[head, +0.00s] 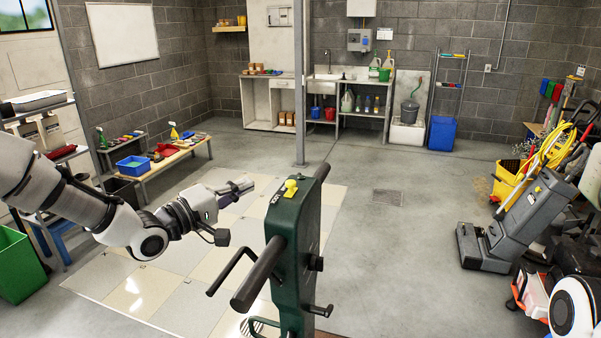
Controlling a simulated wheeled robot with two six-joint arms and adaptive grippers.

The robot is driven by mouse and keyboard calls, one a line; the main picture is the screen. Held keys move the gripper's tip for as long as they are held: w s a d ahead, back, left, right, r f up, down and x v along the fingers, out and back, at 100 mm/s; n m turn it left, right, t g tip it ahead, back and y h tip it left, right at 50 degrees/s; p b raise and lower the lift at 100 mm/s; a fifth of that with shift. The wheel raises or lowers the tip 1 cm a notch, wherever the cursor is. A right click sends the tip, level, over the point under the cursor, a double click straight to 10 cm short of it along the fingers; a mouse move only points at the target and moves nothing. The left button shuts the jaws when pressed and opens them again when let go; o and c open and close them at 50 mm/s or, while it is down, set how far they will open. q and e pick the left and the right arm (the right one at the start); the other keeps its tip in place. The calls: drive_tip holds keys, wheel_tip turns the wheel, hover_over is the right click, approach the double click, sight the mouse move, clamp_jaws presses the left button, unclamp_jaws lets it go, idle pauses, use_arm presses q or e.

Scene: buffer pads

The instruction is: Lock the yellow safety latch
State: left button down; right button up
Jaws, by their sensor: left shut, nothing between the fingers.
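The yellow safety latch (290,186) sits on top of the dark green machine head (290,215), which stands upright in front of me with black handle bars. My left gripper (246,185) is a little to the left of the latch in the picture, with its fingers pointing toward it. It is shut and holds nothing. I see a gap between the fingertips and the latch. The latch is small here, so its exact position is hard to tell. My right gripper is not in view.
The machine's black handle bar (258,277) juts toward me below the left arm. A metal post (299,90) stands behind the machine. A grey floor machine (508,225) and cleaning tools crowd the right side. A green bin (18,268) stands at the left. Open floor lies between.

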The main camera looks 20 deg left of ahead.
sight(278, 192)
use_arm(q)
drive_tip(key=s+a+r, duration=0.1)
drive_tip(key=s+r, duration=0.1)
drive_tip(key=s, duration=0.2)
drive_tip(key=w+d+p, duration=0.1)
drive_tip(key=w+d, duration=0.1)
drive_tip(key=w+d+p, duration=0.2)
drive_tip(key=w, duration=0.1)
drive_tip(key=w+d+f+p, duration=0.1)
drive_tip(key=w+d+p, duration=0.1)
drive_tip(key=w+d, duration=0.1)
drive_tip(key=shift+w+f, duration=0.1)
drive_tip(key=shift+w, duration=0.15)
drive_tip(key=shift+s+d, duration=0.25)
drive_tip(key=shift+d, duration=0.05)
drive_tip(key=shift+s, duration=0.3)
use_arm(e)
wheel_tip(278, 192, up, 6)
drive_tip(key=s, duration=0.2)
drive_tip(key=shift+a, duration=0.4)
use_arm(q)
drive_tip(key=shift+w+f, duration=0.1)
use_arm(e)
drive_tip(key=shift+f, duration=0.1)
